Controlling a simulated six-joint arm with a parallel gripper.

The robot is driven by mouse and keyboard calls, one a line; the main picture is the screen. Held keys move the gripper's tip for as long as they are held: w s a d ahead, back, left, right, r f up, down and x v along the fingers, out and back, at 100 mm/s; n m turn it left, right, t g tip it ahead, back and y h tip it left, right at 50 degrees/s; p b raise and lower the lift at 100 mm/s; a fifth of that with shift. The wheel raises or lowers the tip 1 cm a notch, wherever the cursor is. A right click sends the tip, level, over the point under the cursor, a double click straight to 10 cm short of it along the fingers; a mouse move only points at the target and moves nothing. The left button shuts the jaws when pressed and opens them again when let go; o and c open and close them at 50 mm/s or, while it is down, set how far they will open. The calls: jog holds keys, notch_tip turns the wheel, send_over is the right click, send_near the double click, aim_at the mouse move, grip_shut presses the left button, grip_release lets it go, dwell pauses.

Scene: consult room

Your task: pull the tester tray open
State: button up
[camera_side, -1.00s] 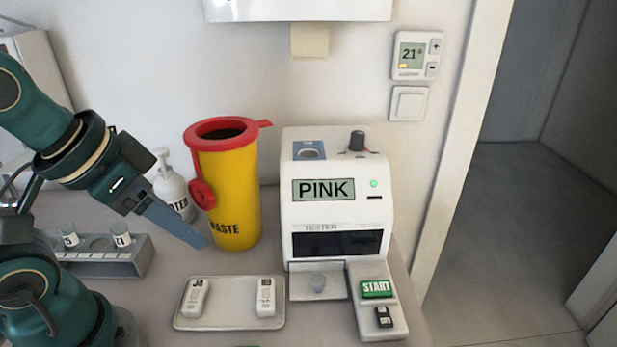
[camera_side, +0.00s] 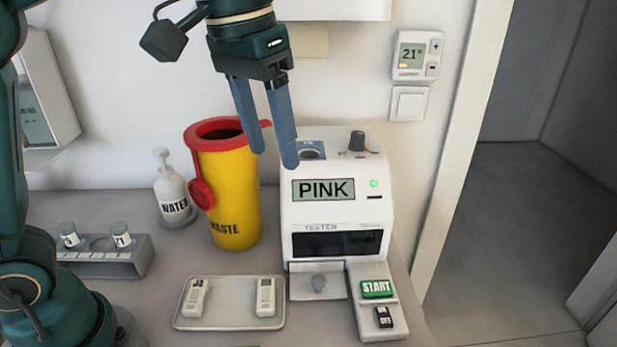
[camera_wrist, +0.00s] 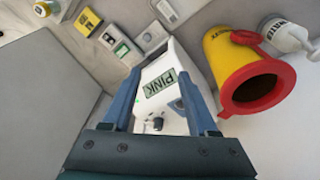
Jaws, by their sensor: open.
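The tester (camera_side: 333,222) is a white box on the counter, with a display reading PINK (camera_side: 323,189) and a dark window below it. The tester tray's pale front panel (camera_side: 300,281) is under the window. My gripper (camera_side: 274,160) is open and empty, pointing down, above and left of the tester's top and well above the knob. In the wrist view the tester (camera_wrist: 165,118) shows between the spread fingers of my gripper (camera_wrist: 159,72). I cannot make out the knob there.
The yellow waste bin (camera_side: 232,195) with a red rim stands left of the tester. A flat tray (camera_side: 231,315) with two small devices lies front left. A water bottle (camera_side: 174,192) and vial rack (camera_side: 104,258) stand left.

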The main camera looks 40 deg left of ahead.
aim_at(318, 279)
jog(key=shift+w+d+f+g, duration=1)
jog(key=shift+w+d+f, duration=1.05)
jog(key=shift+d+f, duration=0.25)
notch_tip(318, 279, down, 18)
jog(key=shift+a, duration=0.1)
grip_shut()
jog(key=shift+s, duration=0.1)
dwell(0.6)
